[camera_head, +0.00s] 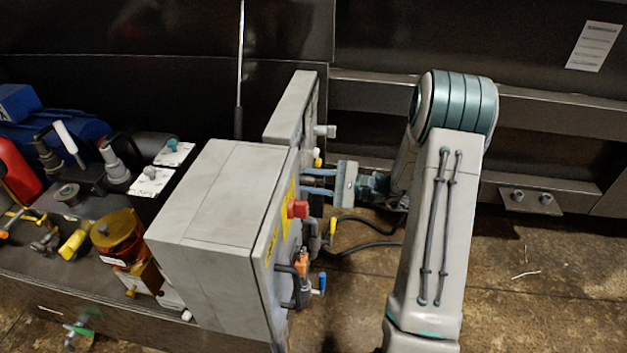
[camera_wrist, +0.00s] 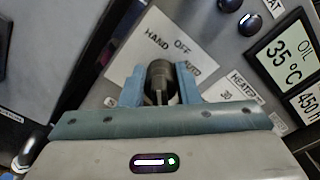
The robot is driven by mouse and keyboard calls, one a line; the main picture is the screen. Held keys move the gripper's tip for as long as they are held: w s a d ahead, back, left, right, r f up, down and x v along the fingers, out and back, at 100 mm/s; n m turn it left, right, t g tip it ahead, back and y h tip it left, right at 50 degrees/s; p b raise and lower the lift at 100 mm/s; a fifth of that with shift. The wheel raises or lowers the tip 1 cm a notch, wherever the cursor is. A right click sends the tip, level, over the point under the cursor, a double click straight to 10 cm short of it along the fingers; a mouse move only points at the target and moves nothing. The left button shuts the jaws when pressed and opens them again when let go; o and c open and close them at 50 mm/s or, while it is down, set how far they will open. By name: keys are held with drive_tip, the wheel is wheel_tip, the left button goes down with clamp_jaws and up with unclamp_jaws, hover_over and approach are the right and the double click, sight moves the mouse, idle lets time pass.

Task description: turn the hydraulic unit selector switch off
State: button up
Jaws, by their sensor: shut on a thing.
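The selector switch (camera_wrist: 160,80) is a dark round knob on a pale plate lettered HAND, OFF and AUTO (camera_wrist: 181,46). In the wrist view my gripper (camera_wrist: 161,74) has one blue finger on each side of the knob and is shut on it. A pale line shows on the knob's near side, but I cannot tell which word it is set to. In the head view my gripper (camera_head: 317,181) reaches from the right to the front face of the grey control box (camera_head: 222,207). The switch is mostly hidden there by the fingers.
A red button (camera_head: 298,208) sits just below my gripper on the box. Blue-handled (camera_head: 322,283) and yellow-handled (camera_head: 333,231) valves stick out nearby. A temperature display (camera_wrist: 292,60) is right of the switch.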

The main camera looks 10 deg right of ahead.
drive_tip(key=shift+r+m+p, duration=0.15)
drive_tip(key=shift+m+p, duration=0.15)
drive_tip(key=shift+p, duration=0.1)
drive_tip(key=shift+r+m+p, duration=0.15)
drive_tip(key=shift+m+p, duration=0.45)
drive_tip(key=shift+p, duration=0.25)
drive_tip(key=m+p, duration=0.3)
drive_tip(key=shift+d+p, duration=0.1)
drive_tip(key=shift+p, duration=0.3)
drive_tip(key=m+p, duration=0.3)
drive_tip(key=shift+w+m, duration=0.15)
drive_tip(key=shift+m, duration=0.25)
drive_tip(key=shift+f+p, duration=0.25)
drive_tip(key=shift+p, duration=0.05)
drive_tip(key=o, duration=0.6)
